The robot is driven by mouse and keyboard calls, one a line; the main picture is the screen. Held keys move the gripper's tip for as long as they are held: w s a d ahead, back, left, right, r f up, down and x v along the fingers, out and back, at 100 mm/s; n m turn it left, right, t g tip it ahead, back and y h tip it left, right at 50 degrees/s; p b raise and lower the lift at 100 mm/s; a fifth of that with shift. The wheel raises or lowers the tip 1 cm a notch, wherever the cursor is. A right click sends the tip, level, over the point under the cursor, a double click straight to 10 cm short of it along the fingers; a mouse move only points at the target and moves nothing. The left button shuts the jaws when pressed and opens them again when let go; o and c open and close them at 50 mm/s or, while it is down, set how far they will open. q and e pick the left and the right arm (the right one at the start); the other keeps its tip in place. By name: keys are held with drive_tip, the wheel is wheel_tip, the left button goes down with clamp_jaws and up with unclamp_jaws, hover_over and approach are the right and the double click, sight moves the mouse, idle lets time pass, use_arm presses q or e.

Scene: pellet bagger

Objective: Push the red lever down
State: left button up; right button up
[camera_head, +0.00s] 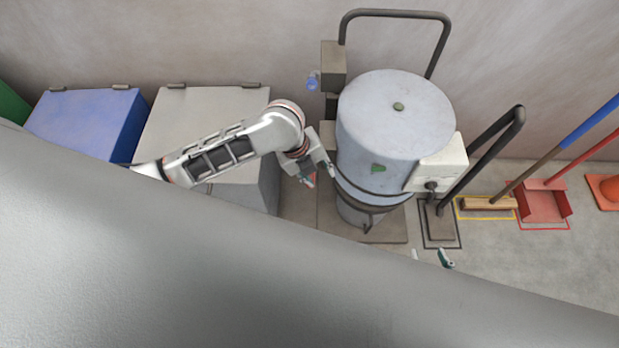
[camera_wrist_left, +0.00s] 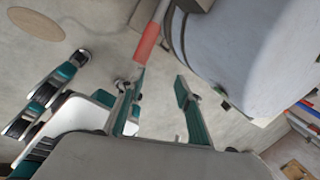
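The red lever (camera_wrist_left: 149,40) shows in the left wrist view as a red grip on a pale bar beside the hopper. Its lower end is close to one fingertip of my left gripper (camera_wrist_left: 160,78); I cannot tell whether they touch. That gripper is open, its fingers apart with nothing held. In the head view, a small red part of the lever (camera_head: 310,180) shows at the fingertips of my left gripper (camera_head: 318,174), left of the grey hopper (camera_head: 390,130). My right gripper (camera_head: 431,256) is mostly hidden behind my own body; its two fingertips show apart.
A blue bin (camera_head: 85,120) and a grey bin (camera_head: 190,120) stand left. A white box (camera_head: 440,165) is on the hopper's right side. A broom (camera_head: 488,203), red dustpan (camera_head: 543,203) and orange cone (camera_head: 608,188) are further right. Floor in front of them is clear.

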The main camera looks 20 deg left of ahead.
sight(311, 177)
use_arm(q)
drive_tip(key=w+a+m+g+y, duration=0.1)
drive_tip(key=w+a+m, duration=0.1)
drive_tip(key=a+m, duration=0.15)
drive_tip(key=shift+s+a+x, duration=0.1)
drive_tip(key=shift+s+x, duration=0.05)
drive_tip(key=shift+x, duration=1.05)
drive_tip(key=shift+s+a+x, duration=0.1)
drive_tip(key=shift+x, duration=1.1)
drive_tip(key=shift+s+a+x, duration=0.1)
drive_tip(key=shift+s+x, duration=0.05)
drive_tip(key=shift+x, duration=1.1)
drive_tip(key=shift+c, duration=0.3)
drive_tip(key=shift+f, duration=0.1)
clamp_jaws()
